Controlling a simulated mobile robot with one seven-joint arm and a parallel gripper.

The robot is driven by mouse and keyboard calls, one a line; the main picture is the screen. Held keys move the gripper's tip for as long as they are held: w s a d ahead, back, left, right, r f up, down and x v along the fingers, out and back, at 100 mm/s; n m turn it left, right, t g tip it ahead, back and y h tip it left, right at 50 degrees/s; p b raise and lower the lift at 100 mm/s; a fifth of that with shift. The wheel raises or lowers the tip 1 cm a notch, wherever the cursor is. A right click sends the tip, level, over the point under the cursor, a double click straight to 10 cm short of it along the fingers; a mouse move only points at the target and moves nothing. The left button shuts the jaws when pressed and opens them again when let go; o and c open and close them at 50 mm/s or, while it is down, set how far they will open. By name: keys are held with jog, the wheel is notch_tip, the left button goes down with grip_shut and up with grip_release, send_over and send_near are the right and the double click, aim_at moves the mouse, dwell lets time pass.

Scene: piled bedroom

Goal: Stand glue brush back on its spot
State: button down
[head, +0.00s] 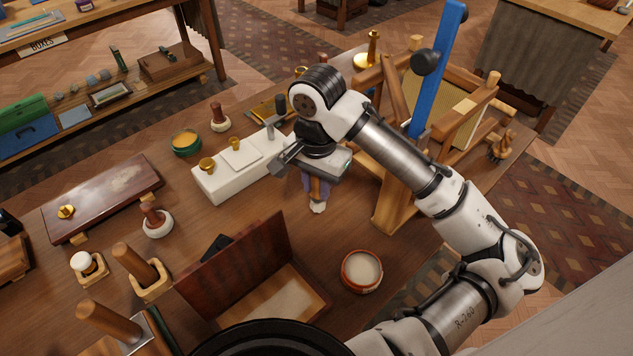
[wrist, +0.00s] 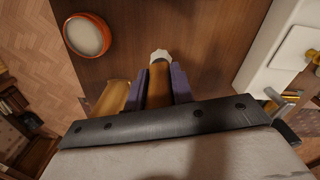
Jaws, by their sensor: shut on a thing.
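The glue brush (head: 318,206) has a brown handle and a pale white end. My gripper (head: 317,188) is shut on its handle over the middle of the wooden bench, with the white end pointing down. In the wrist view the brush (wrist: 160,72) sits between the purple fingers of my gripper (wrist: 159,84), its white end past the fingertips. I cannot tell whether the white end touches the bench. The upper part of the handle is hidden by my gripper. No empty spot for the brush can be clearly made out.
An orange-rimmed bowl of pale stuff (head: 361,271) stands at front right, also in the wrist view (wrist: 87,36). A white block with brass cups (head: 225,184) is left of my gripper. A wooden frame (head: 393,203) stands close right. An open reddish box (head: 240,265) lies in front.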

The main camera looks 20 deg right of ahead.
aim_at(317, 209)
jog(key=shift+s+p, duration=0.1)
jog(key=shift+p, duration=0.25)
notch_tip(317, 209, down, 6)
jog(key=b, duration=0.3)
jog(key=shift+r+b, duration=0.15)
jog(key=shift+b, duration=0.25)
jog(key=shift+f, duration=0.2)
jog(key=shift+p, duration=0.3)
jog(key=shift+f+b, duration=0.6)
jog(key=shift+f, duration=0.35)
dwell(0.5)
jog(key=c, duration=1.1)
grip_release()
